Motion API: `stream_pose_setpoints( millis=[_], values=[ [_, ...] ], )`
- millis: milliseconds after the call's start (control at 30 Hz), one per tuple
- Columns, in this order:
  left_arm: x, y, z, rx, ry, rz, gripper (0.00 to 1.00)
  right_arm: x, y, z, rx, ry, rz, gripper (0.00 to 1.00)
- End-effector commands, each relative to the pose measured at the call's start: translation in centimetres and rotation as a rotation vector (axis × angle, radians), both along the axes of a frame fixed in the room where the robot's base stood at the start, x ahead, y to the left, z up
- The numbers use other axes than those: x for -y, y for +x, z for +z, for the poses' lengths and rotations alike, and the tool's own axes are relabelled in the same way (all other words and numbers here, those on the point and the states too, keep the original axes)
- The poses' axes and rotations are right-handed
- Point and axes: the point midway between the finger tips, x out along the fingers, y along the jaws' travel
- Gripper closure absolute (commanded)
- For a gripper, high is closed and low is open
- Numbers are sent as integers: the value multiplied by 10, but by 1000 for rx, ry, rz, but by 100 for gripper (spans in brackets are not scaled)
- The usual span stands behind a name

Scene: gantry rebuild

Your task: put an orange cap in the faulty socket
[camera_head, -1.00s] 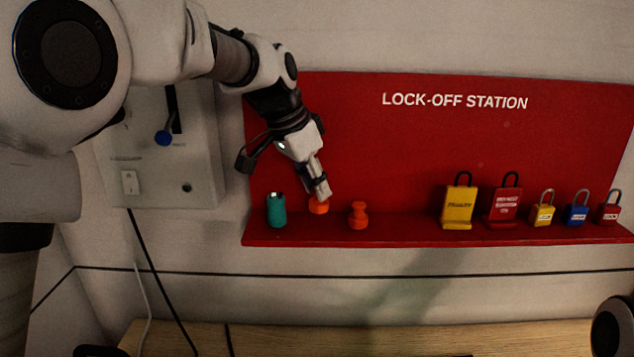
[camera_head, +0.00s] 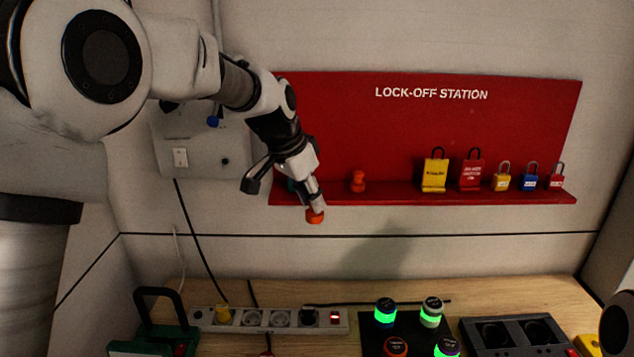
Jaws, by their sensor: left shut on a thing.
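My left gripper (camera_head: 317,203) is shut on an orange cap (camera_head: 315,216). It holds the cap just in front of and below the red shelf's front edge, clear of the bench. I cannot tell which socket is faulty. My right gripper is not in view.
The red lock-off board (camera_head: 430,125) carries several padlocks and tags on its shelf. A teal thing there is mostly behind my gripper. Green-lit buttons (camera_head: 385,314) stand on a black panel. A green case (camera_head: 155,342) is at the lower left. Cables hang left of the strip.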

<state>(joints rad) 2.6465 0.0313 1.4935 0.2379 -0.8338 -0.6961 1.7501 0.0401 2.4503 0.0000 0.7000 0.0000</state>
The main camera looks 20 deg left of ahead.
Motion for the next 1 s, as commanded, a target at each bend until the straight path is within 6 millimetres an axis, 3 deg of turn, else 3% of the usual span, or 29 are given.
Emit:
stream_pose_setpoints(
  millis=[33,300,400,500,600,767,1000],
  values=[
    [-9,3,-29,-11,-1,29,97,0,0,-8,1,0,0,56],
    [-63,14,-178,-12,7,216,97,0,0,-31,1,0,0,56],
    [-79,9,-227,-8,4,271,97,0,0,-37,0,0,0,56],
    [-89,4,-261,-2,0,311,97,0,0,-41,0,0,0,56],
    [-95,1,-278,3,-2,332,97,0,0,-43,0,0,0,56],
    [-96,0,-289,7,-4,339,97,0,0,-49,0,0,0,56],
    [-96,0,-318,6,-2,338,97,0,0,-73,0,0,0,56]
  ],
)
